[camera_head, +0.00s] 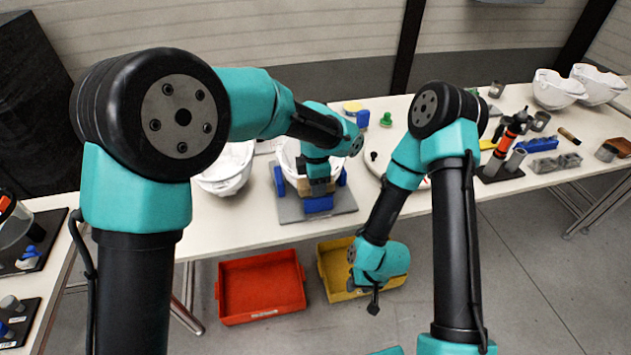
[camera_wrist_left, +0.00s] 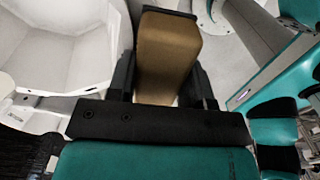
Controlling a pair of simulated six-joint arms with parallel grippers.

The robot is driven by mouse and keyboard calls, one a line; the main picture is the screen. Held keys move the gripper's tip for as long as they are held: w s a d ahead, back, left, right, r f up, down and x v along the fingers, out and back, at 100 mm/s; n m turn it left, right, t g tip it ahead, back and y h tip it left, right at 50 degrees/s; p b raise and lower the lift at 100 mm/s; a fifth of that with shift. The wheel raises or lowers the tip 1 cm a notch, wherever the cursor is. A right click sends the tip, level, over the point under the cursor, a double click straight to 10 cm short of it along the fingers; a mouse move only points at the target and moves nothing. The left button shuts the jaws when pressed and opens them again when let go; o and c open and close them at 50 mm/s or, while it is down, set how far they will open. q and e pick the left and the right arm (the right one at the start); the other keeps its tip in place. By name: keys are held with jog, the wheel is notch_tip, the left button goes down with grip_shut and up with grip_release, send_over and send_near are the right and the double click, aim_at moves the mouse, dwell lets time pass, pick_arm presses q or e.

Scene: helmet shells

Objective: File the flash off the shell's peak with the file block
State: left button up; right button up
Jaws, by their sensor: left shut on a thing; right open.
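A white helmet shell (camera_head: 289,156) sits in a fixture with blue clamps (camera_head: 279,181) on a grey plate (camera_head: 291,212). My left arm covers much of it. My left gripper (camera_head: 318,188) is over the front of the shell, shut on the tan file block (camera_wrist_left: 167,55). In the left wrist view the block stands between the fingers (camera_wrist_left: 162,85), with a white shell surface (camera_wrist_left: 65,60) to its left. I cannot tell whether block and shell touch, and no flash is discernible. My right gripper (camera_head: 375,300) is open and empty, low above the yellow bin.
A red bin (camera_head: 261,287) and a yellow bin (camera_head: 334,272) stand below the table's front edge. Another white shell (camera_head: 228,170) is left of the fixture. More shells (camera_head: 557,90) and tools, including an orange-black tool in a stand (camera_head: 511,135), occupy the right of the table.

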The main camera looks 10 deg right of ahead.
pick_arm(q)
jog(key=shift+d, duration=0.9)
jog(key=shift+r, duration=3.95)
jog(key=shift+f, duration=0.1)
jog(key=shift+s+d+f, duration=0.1)
jog(key=shift+f, duration=2.55)
jog(key=shift+f, duration=1.05)
